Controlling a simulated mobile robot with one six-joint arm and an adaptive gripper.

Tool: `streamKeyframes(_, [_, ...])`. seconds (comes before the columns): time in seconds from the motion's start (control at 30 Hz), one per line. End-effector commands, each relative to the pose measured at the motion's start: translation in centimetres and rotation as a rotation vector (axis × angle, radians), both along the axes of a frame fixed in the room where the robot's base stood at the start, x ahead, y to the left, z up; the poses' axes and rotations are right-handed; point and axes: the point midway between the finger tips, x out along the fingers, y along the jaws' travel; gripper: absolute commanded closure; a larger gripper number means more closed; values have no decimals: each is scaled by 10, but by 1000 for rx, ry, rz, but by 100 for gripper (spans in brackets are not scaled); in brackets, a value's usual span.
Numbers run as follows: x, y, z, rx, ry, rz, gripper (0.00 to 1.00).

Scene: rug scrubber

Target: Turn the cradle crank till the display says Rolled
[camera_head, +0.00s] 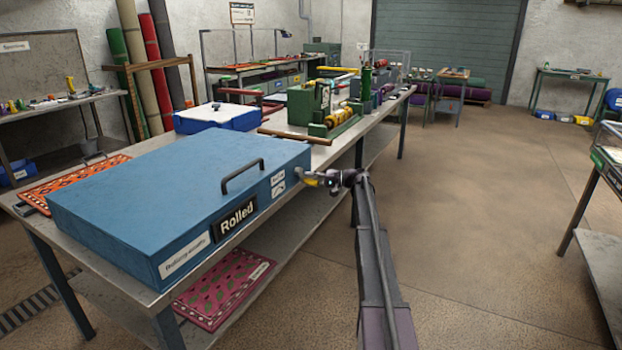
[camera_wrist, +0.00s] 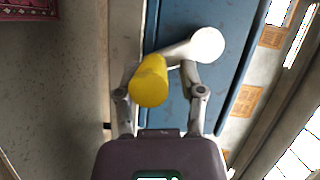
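The blue cradle box (camera_head: 180,185) sits on the long bench with its lid down. Its black front display (camera_head: 235,218) reads "Rolled". The cradle crank's yellow knob (camera_head: 311,182) is at the right end of the box; its pale arm and round white hub also show beside the knob in the wrist view (camera_wrist: 150,82). My gripper (camera_head: 331,181) is at the crank. In the wrist view my gripper (camera_wrist: 158,75) has its two fingers apart, one on each side of the knob. I cannot tell whether either finger touches it.
The bench (camera_head: 150,298) carries a blue-and-white tub (camera_head: 217,118) and green machines (camera_head: 308,103) behind the box. A pink rug (camera_head: 225,290) lies on the lower shelf. Another bench (camera_head: 600,255) stands at the right edge. The floor (camera_head: 470,200) between the benches is clear.

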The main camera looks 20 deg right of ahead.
Motion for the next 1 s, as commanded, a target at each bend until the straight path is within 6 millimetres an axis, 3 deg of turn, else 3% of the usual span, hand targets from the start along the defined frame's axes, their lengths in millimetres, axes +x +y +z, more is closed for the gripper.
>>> streamKeyframes(0.43, [0, -1, 0, -3, -4, -1, 52])
streamKeyframes(1.0, [-13, -23, -1, -3, -3, 0, 52])
